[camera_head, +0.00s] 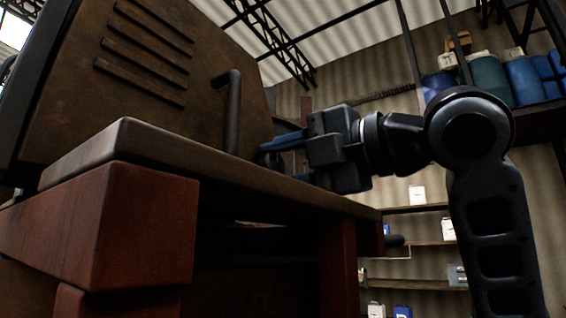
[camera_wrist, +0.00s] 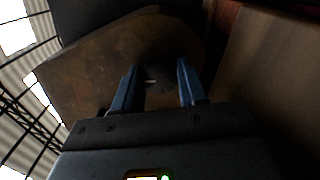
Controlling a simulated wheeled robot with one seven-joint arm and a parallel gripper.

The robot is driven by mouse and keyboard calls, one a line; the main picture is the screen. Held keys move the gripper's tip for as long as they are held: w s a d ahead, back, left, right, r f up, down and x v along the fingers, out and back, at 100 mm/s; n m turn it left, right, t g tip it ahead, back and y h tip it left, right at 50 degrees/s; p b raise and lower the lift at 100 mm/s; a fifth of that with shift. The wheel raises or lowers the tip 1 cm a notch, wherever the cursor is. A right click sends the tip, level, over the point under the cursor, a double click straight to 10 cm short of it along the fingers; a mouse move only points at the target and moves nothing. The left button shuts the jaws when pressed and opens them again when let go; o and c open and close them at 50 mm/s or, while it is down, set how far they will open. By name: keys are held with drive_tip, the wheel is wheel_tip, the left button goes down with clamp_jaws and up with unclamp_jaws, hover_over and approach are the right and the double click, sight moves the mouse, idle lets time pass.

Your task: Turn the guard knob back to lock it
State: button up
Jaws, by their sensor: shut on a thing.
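The guard (camera_head: 215,75) is a large rusty brown panel with raised slats and a bent dark handle (camera_head: 231,112), at the left and middle of the head view. My gripper (camera_head: 268,145) reaches in from the right, just above the far end of the bench, with its blue fingers pointing left. In the wrist view the two blue fingers (camera_wrist: 158,78) stand on either side of a dark round knob (camera_wrist: 157,84) with a small pale mark. My gripper is shut on this knob. In the head view I cannot make out the knob clearly.
A thick dark bench top (camera_head: 130,145) on a red frame (camera_head: 105,220) lies just below my gripper. Shelves (camera_head: 425,209) with small boxes stand along the back wall. Blue and green drums (camera_head: 488,78) sit on a high rack at the right.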

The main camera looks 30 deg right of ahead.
drive_tip(key=shift+m, duration=0.7)
drive_tip(key=o, duration=1.1)
drive_tip(key=shift+c, duration=0.2)
drive_tip(key=shift+s+d, duration=0.1)
drive_tip(key=b+v, duration=0.1)
drive_tip(key=v, duration=0.6)
drive_tip(key=shift+s+d, duration=0.1)
drive_tip(key=shift+s, duration=0.2)
